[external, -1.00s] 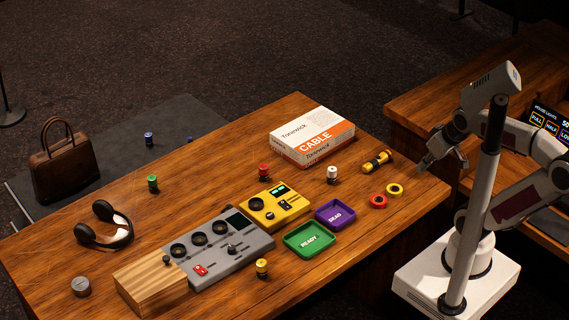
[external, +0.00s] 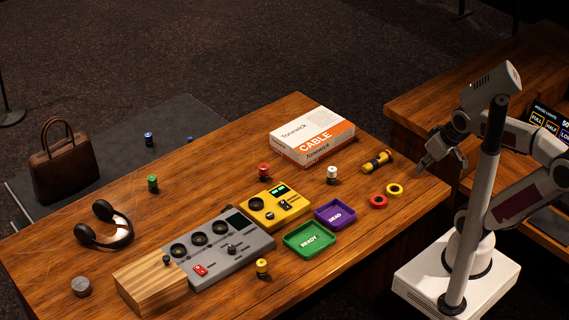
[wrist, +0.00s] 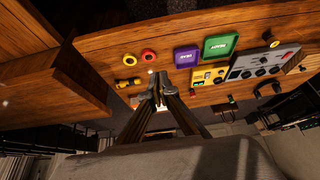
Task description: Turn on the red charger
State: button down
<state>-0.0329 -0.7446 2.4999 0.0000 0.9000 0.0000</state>
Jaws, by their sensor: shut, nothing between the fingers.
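No wholly red charger stands out on the desk. A grey unit (external: 232,247) with several round dials, a dark screen and a red switch (external: 201,270) lies at the desk's middle front; it also shows in the wrist view (wrist: 262,63). A yellow unit (external: 272,209) with a dial and lit green displays sits beside it, and also shows in the wrist view (wrist: 209,76). A red canister (external: 263,171) stands behind the yellow unit. My gripper (external: 424,167) is shut and empty above the desk's right end, well apart from the units; its fingers show in the wrist view (wrist: 158,88).
Green (external: 309,239) and purple (external: 335,214) trays lie in front of the units. Red (external: 378,201) and yellow (external: 395,190) rings and a yellow-black cylinder (external: 377,161) lie near my gripper. A cable box (external: 312,136) stands behind. Headphones (external: 105,226) lie left.

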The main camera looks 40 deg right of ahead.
jog(key=w+a+f+n+y, duration=0.1)
jog(key=a+f, duration=0.5)
jog(key=a, duration=1.7)
jog(key=w+a+f+n+t+y, duration=0.1)
jog(key=w+a+f+y, duration=0.3)
jog(key=a, duration=1.8)
jog(key=w+a+f+n+t+y, duration=0.1)
jog(key=a+f, duration=0.8)
jog(key=a, duration=1.4)
jog(key=shift+w+a+f+n+y, duration=0.15)
jog(key=shift+w+a+n+y, duration=0.15)
jog(key=shift+w, duration=0.4)
jog(key=shift+w+a+f+n+y, duration=0.1)
jog(key=shift+w+n+y, duration=0.1)
jog(key=shift+w+y, duration=0.35)
jog(key=shift+w+f+m+t+h, duration=0.3)
jog(key=shift+w+t+h, duration=0.25)
jog(key=shift+w+t, duration=0.2)
jog(key=w+d+r+m+t+h, duration=0.3)
jog(key=w+d+r+t+h, duration=0.1)
jog(key=d, duration=0.6)
jog(key=w+r+h, duration=0.1)
jog(key=w+h, duration=0.1)
jog(key=w, duration=0.1)
jog(key=shift+r+m+t+h, duration=0.15)
jog(key=shift+m+t+h, duration=0.2)
jog(key=shift+m+h, duration=0.05)
jog(key=shift+w, duration=0.15)
